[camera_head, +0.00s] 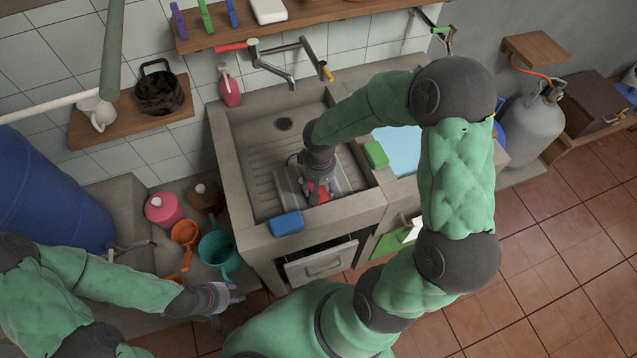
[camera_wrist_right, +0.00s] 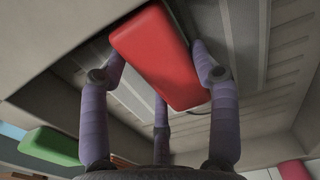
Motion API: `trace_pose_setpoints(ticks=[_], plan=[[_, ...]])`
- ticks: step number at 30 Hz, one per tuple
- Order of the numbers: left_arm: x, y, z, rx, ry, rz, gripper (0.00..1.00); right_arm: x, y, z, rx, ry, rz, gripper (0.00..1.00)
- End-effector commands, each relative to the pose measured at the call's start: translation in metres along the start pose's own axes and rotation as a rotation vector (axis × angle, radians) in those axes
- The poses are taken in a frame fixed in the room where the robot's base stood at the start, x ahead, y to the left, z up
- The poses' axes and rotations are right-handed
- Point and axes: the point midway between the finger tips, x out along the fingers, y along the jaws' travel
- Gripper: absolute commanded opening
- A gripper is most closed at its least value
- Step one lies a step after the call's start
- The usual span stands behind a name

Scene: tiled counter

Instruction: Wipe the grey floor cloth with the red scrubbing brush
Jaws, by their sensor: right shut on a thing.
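The red scrubbing brush (camera_head: 319,196) is in the front part of the stone sink, mostly hidden under my right gripper (camera_head: 318,190). In the right wrist view the red brush (camera_wrist_right: 158,55) sits between the fingers of my right gripper (camera_wrist_right: 163,85), which is shut on it. A pale grey flat patch (camera_head: 346,178) shows around the gripper in the sink; I cannot tell for sure that it is the grey floor cloth. My left gripper (camera_head: 226,302) is low at the left, below the teal pot, with its fingers apart and nothing between them.
A blue sponge (camera_head: 286,223) lies on the sink's front rim. A green sponge (camera_head: 376,154) and a light blue cloth (camera_head: 396,143) lie on the counter at the right. A teal pot (camera_head: 219,250) and an orange pot (camera_head: 185,234) stand left. A tap (camera_head: 272,66) overhangs the sink's back.

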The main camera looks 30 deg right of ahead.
Motion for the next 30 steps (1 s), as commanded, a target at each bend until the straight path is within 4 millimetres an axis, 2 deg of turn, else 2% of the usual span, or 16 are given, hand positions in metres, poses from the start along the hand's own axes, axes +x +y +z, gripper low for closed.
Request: trace_pose_setpoints(ticks=[15, 23, 30], plan=[[0.0, 0.0, 0.0, 0.0, 0.0, 0.0, 0.4, 0.001, 0.004, -0.036, 0.002, 0.002, 0.0, 0.36], [0.0, 0.0, 0.0, 0.0, 0.0, 0.0, 0.4, 0.001, 0.004, -0.044, 0.001, 0.001, -0.001, 0.36], [-0.001, 0.0, 0.0, 0.0, 0.0, 0.0, 0.4, 0.0, 0.006, -0.062, 0.001, 0.001, 0.0, 0.36]])
